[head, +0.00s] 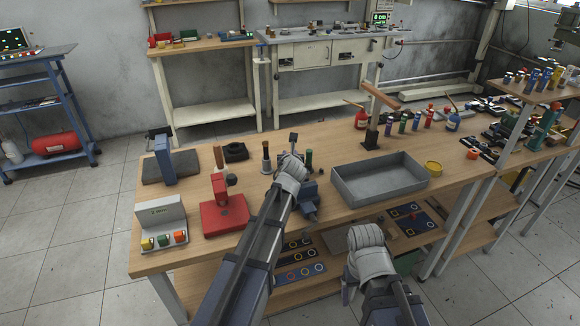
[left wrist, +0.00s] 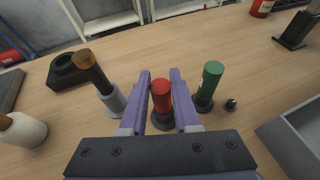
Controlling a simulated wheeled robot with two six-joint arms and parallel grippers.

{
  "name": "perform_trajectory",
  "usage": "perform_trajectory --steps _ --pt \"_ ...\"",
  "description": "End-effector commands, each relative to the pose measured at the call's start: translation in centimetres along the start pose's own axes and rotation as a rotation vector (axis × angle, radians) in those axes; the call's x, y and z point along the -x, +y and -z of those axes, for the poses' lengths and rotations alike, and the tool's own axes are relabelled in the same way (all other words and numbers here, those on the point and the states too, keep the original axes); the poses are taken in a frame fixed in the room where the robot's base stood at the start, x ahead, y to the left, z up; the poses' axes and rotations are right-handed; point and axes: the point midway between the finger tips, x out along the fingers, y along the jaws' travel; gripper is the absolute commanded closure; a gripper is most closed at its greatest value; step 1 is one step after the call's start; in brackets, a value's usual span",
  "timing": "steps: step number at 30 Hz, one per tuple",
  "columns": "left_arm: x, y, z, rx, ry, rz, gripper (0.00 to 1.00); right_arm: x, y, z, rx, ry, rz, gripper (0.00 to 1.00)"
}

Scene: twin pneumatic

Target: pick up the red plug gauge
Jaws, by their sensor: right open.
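The red plug gauge (left wrist: 162,95) stands upright on the wooden table in the left wrist view, with a red handle and a dark lower end. My left gripper (left wrist: 161,72) has one finger on each side of it, very close; I cannot tell whether they press on it.
A green-handled gauge (left wrist: 211,82) stands close right of the red one, and a brown-handled gauge (left wrist: 95,75) close left. A black ring block (head: 235,152) lies farther left. A grey tray (head: 380,180) is to the right, a red fixture (head: 224,212) to the left.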

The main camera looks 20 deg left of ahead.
Motion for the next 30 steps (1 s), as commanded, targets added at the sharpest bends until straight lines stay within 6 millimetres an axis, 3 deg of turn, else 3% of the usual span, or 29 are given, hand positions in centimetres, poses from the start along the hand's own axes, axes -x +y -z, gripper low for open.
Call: perform_trajectory --steps 1,7,23,30 --pt "0.0 0.0 0.0 0.0 0.0 0.0 0.77 0.0 0.0 0.0 0.0 0.0 0.0 0.22" --pt "0.0 0.0 0.0 0.0 0.0 0.0 0.99 0.0 0.0 0.0 0.0 0.0 0.0 0.22" --pt "0.0 0.0 -0.1 0.0 0.0 0.0 1.0 0.1 0.0 0.0 0.0 0.0 0.0 0.22" --pt "0.5 0.0 -1.3 0.0 0.0 0.0 1.0 1.4 0.1 -0.1 0.0 0.0 0.0 0.22"
